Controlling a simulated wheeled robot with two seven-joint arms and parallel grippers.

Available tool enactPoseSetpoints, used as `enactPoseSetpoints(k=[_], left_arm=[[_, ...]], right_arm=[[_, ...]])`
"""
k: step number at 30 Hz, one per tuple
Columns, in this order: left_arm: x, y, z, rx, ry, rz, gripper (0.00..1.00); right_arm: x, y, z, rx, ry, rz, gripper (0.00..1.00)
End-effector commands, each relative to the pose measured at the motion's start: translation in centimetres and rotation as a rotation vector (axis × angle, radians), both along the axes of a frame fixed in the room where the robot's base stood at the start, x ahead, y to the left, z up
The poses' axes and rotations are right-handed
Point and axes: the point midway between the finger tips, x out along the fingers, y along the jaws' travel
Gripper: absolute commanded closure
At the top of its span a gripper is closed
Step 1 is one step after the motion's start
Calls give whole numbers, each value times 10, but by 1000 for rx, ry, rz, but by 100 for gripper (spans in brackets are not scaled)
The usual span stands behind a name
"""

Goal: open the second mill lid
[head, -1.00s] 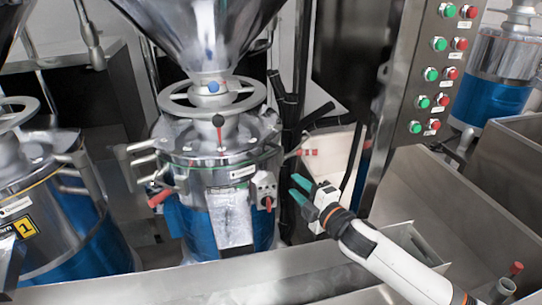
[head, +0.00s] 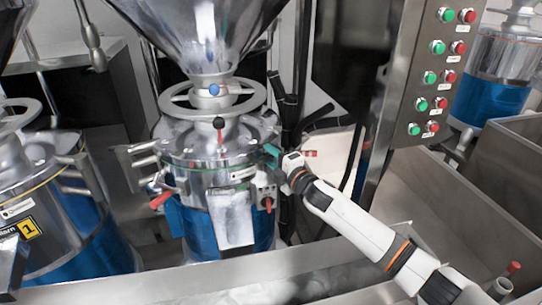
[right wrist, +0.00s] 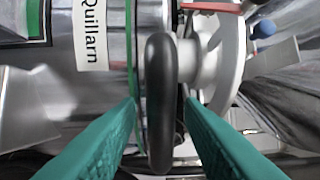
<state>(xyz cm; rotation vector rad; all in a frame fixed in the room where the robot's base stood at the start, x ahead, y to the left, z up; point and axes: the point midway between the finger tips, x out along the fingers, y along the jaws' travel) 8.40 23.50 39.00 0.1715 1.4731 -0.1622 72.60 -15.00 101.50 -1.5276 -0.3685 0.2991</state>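The second mill (head: 225,195) stands in the middle of the head view, with a blue body and a metal lid (head: 190,152) under its handwheel and hopper. My right gripper (head: 269,154) is at the right side of the lid rim, its green fingers pointing left. In the right wrist view, my right gripper (right wrist: 160,108) is open, with its fingers on either side of a black oval handle (right wrist: 159,80). I see gaps between the handle and the fingers. The handle is hidden behind the gripper in the head view. My left gripper is not in view.
The first mill (head: 75,235) stands at the left. A button panel (head: 436,75) stands at the right. A steel trough edge (head: 190,281) runs along the front.

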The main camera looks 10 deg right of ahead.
Motion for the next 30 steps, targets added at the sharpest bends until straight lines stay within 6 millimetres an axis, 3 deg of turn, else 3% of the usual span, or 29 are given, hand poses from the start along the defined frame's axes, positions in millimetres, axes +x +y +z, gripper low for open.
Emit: enactPoseSetpoints(k=[9,15,25,30], left_arm=[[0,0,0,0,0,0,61],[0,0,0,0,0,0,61],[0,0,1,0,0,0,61],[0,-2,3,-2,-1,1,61]], right_arm=[[2,1,0,0,0,0,67],[2,1,0,0,0,0,100],[-1,1,0,1,0,-3,100],[-15,4,-1,2,3,-26,100]])
